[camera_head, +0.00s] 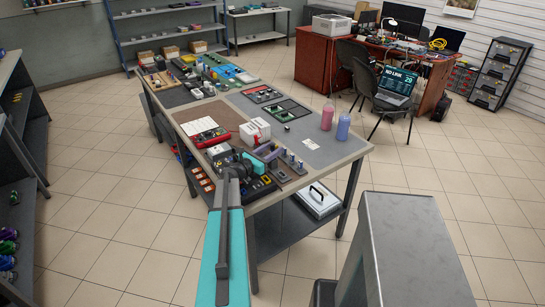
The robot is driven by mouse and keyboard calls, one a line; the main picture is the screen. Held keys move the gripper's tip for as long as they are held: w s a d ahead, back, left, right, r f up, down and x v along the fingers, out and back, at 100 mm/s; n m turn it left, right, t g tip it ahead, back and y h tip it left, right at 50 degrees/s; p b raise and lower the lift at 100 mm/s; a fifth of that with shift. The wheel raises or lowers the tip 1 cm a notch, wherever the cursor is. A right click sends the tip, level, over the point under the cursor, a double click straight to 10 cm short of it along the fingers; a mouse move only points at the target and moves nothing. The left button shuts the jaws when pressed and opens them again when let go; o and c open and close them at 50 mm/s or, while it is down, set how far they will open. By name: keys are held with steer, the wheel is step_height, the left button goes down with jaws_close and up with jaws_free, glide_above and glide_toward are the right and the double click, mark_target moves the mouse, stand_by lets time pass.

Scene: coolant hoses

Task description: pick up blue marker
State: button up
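I cannot make out a blue marker for certain. Small blue-grey upright pieces (291,160) stand in a holder near the front right of the long workbench (345,157), too small to identify. My teal arm reaches up from the bottom of the view to the front of the bench. My gripper (262,163) is over the cluttered front part, close to the holder. Its fingers are too small to read, and my arm hides part of the items there.
A dark chair (390,98) and red-brown desk (330,58) stand behind right. Tiled floor is open to the left.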

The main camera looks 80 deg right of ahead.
steer(key=shift+c, duration=0.3)
jaws_close()
steer(key=shift+r, duration=0.1)
steer(key=shift+r+b, duration=1.35)
steer(key=shift+r, duration=3.55)
